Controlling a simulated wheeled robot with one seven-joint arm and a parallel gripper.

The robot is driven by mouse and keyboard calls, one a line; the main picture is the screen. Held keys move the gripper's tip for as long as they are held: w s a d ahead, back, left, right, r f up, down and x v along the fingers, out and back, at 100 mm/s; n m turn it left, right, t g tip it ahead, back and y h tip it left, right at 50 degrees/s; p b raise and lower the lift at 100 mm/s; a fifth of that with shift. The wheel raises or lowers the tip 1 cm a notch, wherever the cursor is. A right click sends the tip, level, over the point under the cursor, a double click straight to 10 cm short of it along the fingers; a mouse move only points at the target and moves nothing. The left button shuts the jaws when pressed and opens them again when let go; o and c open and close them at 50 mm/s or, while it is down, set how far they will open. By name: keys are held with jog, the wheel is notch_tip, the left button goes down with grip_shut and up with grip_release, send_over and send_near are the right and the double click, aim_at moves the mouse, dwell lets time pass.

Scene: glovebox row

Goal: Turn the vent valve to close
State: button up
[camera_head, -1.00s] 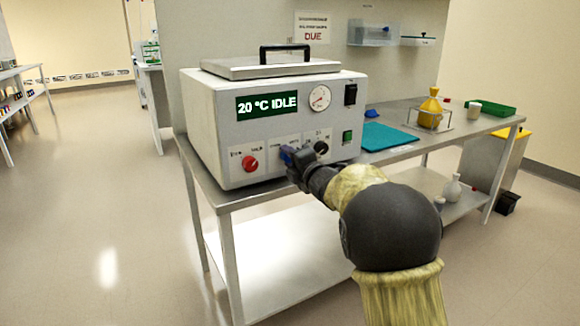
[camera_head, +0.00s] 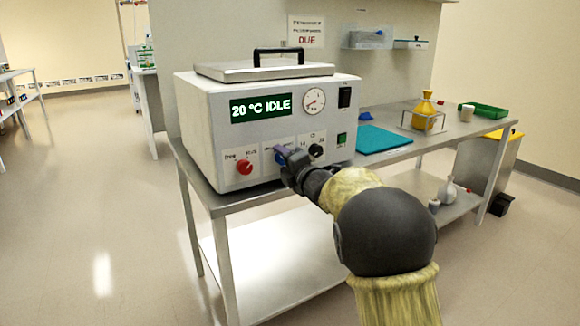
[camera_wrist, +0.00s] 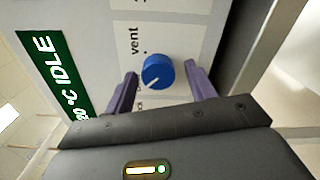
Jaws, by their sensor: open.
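The vent valve is a blue round knob (camera_wrist: 158,72) beside the printed word "vent" on the front panel of a grey bench unit (camera_head: 205,130). A white line on the knob points to the lower left in the wrist view. My gripper (camera_wrist: 162,76) is open, with one purple finger on each side of the knob. I see gaps between the fingers and the knob; whether the tips reach past its face is unclear. In the head view my gripper (camera_head: 288,160) covers most of the knob.
A red knob (camera_head: 244,168) is left of my gripper and a black knob (camera_head: 316,150) close to its right. A display (camera_head: 261,107) reads "20 °C IDLE". The unit stands on a metal bench (camera_head: 395,150) with a teal mat (camera_head: 378,139) and yellow flask (camera_head: 425,110).

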jog(key=p+v, duration=0.2)
jog(key=v, duration=1.5)
jog(key=shift+d, duration=0.2)
jog(key=shift+s, duration=0.15)
jog(key=s+d+f+m+g+h+p, duration=0.45)
jog(key=s+d+f+m+h, duration=0.4)
jog(key=m, duration=0.85)
jog(key=s+d+f+m+g+h+p, duration=0.1)
jog(key=s+f+m+g, duration=0.3)
jog(key=s+m, duration=0.3)
jog(key=s+d+f+m+g+h+p, duration=0.15)
jog(key=s+f+m+g, duration=0.25)
jog(key=s, duration=0.4)
notch_tip(320, 180, up, 38)
jog(key=y+p, duration=0.1)
jog(key=p, duration=3.6)
jog(key=shift+d, duration=0.25)
